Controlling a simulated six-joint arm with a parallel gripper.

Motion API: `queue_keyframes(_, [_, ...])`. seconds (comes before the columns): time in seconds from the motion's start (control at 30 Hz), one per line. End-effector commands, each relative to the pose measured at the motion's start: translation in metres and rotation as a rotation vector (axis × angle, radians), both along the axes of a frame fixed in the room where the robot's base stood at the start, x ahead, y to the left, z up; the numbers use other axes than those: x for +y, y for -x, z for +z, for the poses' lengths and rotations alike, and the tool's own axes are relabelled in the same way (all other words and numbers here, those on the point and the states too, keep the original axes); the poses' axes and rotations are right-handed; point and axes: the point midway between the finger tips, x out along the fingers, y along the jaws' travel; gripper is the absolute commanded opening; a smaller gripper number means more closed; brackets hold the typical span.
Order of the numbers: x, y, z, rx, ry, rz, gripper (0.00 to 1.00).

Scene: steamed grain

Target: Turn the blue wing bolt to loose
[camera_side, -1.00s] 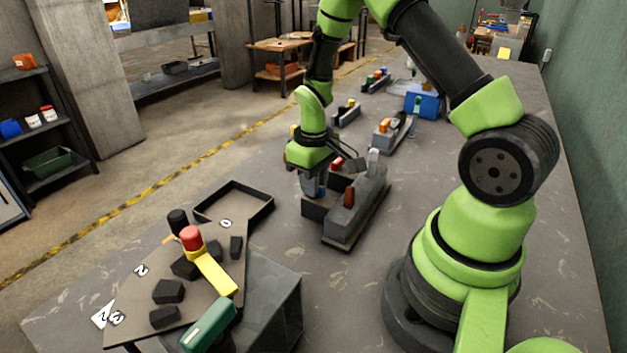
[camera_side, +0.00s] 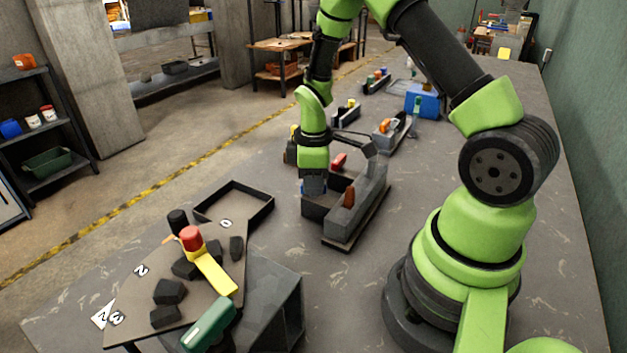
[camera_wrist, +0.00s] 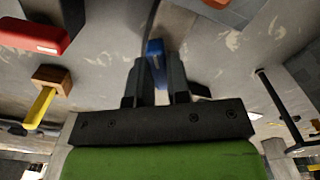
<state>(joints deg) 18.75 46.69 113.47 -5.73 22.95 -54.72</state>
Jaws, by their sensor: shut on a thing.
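The blue wing bolt (camera_wrist: 155,50) shows in the wrist view as a narrow blue piece between my two dark fingers. My gripper (camera_wrist: 158,80) is shut on it. In the side view my gripper (camera_side: 313,190) points down at the left end of a grey fixture (camera_side: 345,228). There the bolt is mostly hidden by my gripper, and its base and turn angle cannot be told.
The fixture carries a brown handle (camera_side: 348,197) and a red handle (camera_side: 339,162) close by. The wrist view shows a red piece (camera_wrist: 32,36) and a yellow lever (camera_wrist: 40,107) at left. An empty dark tray (camera_side: 262,208) and a grey panel (camera_side: 140,305) stand nearer the camera.

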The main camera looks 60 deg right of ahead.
Motion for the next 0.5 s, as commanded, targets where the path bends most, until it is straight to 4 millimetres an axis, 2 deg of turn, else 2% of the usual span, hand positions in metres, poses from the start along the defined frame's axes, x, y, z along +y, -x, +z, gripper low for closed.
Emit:
queue_keyframes(0.43, [0.0001,0.0002,0.0005,0.001,0.001,0.018,0.00])
queue_keyframes(0.47, [0.0001,0.0002,0.0004,0.001,0.001,0.018,0.22])
queue_keyframes(0.5, [0.0001,0.0002,0.0004,0.001,0.001,0.018,0.31])
